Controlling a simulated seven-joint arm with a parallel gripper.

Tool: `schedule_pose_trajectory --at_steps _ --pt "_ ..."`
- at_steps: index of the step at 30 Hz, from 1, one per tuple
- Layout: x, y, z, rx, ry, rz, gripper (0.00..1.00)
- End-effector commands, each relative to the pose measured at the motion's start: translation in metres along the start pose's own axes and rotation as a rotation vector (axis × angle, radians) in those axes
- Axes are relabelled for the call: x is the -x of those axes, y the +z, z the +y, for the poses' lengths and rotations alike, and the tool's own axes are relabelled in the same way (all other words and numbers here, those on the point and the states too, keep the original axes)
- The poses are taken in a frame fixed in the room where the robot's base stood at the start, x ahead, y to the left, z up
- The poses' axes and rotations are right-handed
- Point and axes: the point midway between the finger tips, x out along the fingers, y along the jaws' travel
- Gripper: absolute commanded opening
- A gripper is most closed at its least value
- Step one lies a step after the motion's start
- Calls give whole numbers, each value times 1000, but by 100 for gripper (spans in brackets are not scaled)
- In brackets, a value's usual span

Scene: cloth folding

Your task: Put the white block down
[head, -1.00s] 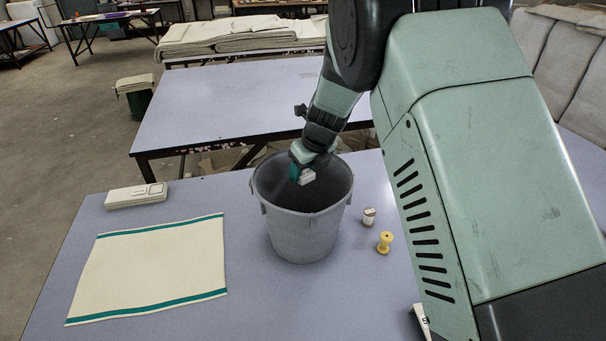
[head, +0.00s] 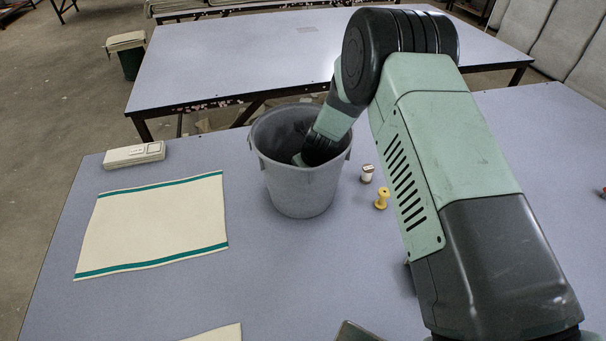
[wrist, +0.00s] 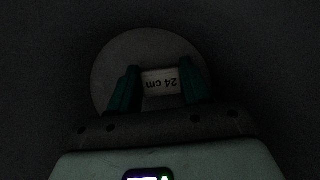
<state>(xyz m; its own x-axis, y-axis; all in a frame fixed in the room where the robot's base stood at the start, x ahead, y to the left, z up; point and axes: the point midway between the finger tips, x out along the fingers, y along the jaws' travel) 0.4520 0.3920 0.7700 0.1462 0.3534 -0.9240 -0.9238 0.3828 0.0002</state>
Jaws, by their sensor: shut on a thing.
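I cannot tell whether the block touches the bin's bottom.
A cream cloth with green stripes (head: 155,226) lies flat left of the bin. A white box (head: 134,155) is behind it. A small white-and-brown item (head: 367,173) and a yellow spool (head: 382,198) stand right of the bin.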

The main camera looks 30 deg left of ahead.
Motion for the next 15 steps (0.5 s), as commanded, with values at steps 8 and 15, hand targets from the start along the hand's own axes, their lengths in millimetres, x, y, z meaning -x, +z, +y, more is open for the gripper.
schedule_pose_trajectory --at_steps 8,15 --pt "-8 -3 0 0 -1 -1 14" --pt "-11 -4 0 0 -1 -1 60"
